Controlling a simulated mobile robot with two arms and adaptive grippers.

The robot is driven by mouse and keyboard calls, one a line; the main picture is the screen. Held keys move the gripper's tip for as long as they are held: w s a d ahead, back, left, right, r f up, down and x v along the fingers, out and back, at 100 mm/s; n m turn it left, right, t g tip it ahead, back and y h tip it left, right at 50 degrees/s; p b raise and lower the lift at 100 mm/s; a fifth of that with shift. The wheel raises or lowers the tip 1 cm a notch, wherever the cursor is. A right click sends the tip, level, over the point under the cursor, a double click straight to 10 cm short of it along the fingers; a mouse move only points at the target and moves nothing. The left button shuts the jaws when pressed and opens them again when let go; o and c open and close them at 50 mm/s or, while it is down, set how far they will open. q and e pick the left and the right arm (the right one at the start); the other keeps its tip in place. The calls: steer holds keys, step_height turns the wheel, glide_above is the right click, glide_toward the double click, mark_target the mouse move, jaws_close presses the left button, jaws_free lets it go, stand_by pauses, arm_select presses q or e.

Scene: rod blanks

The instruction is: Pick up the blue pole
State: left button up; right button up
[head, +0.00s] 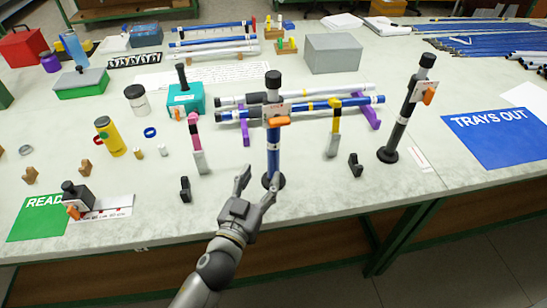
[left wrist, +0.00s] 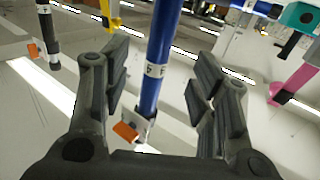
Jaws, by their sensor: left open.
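A blue pole (head: 273,150) stands upright on a round black base near the front middle of the bench. It has a black top, a white label band and an orange clip with a tag (head: 277,117) near its upper end. My left gripper (head: 261,178) is open at the front left of the pole's lower part, in the head view. In the left wrist view the pole (left wrist: 161,55) runs between the two spread fingers (left wrist: 160,80), with gaps on both sides. My right gripper is not in view.
A black pole (head: 399,115) stands upright to the right. Small black holders (head: 355,165) stand nearby. A blue "TRAYS OUT" mat (head: 498,138) lies at right. The bench front right of centre is clear.

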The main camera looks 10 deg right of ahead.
mark_target(271, 157)
arm_select(q)
steer(key=x, duration=0.6)
steer(key=shift+w+p, duration=0.15)
steer(key=shift+p, duration=0.15)
steer(key=shift+f+x, duration=0.2)
steer(key=shift+x, duration=1.8)
steer(key=shift+r, duration=0.1)
jaws_close()
